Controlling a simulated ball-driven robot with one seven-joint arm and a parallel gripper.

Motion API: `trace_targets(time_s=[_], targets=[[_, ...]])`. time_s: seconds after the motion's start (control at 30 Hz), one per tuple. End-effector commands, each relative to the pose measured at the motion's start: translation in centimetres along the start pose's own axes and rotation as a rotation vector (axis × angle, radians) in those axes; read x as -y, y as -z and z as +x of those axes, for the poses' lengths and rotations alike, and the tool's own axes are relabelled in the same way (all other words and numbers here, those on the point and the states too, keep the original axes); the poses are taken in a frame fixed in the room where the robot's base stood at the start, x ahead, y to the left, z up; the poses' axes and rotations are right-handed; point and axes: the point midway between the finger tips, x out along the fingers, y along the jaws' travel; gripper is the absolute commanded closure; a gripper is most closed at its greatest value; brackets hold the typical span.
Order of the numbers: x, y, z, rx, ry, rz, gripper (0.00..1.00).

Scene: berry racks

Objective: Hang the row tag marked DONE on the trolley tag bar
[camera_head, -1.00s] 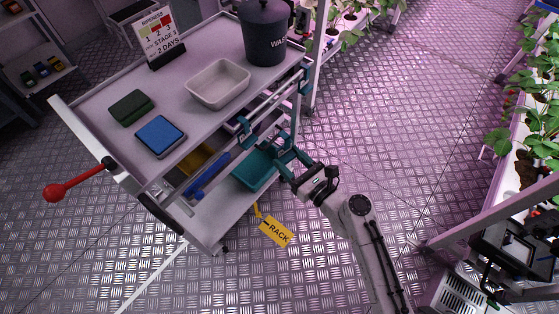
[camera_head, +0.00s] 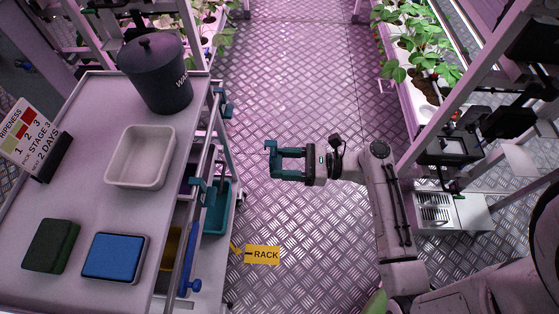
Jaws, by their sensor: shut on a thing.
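My gripper (camera_head: 272,161) has teal fingers and is over the metal floor, to the right of the trolley and apart from it. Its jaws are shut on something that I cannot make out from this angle. The trolley (camera_head: 95,101) is a grey cart at the left, with a rail (camera_head: 211,140) along its right side carrying teal brackets (camera_head: 201,190). A yellow tag reading RACK (camera_head: 262,255) is at the trolley's lower right, on a yellow strap. I see no tag reading DONE.
On the trolley top are a dark lidded bin (camera_head: 156,80), a white tray (camera_head: 110,172), a ripeness sign (camera_head: 30,137), a green block (camera_head: 51,246) and a blue block (camera_head: 115,257). Plant racks (camera_head: 410,100) stand at the right. The floor (camera_head: 295,80) between is clear.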

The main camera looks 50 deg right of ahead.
Motion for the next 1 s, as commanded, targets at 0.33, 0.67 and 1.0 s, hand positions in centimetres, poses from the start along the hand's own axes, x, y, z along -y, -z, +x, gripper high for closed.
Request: trace_targets(time_s=[0.33,0.67,1.0], targets=[[0.0,0.1,2.5,0.002,-0.001,-0.002,0.72],[0.0,0.1,4.9,0.001,-0.002,-0.002,0.72],[0.0,0.1,7.4,0.001,-0.001,-0.002,0.72]])
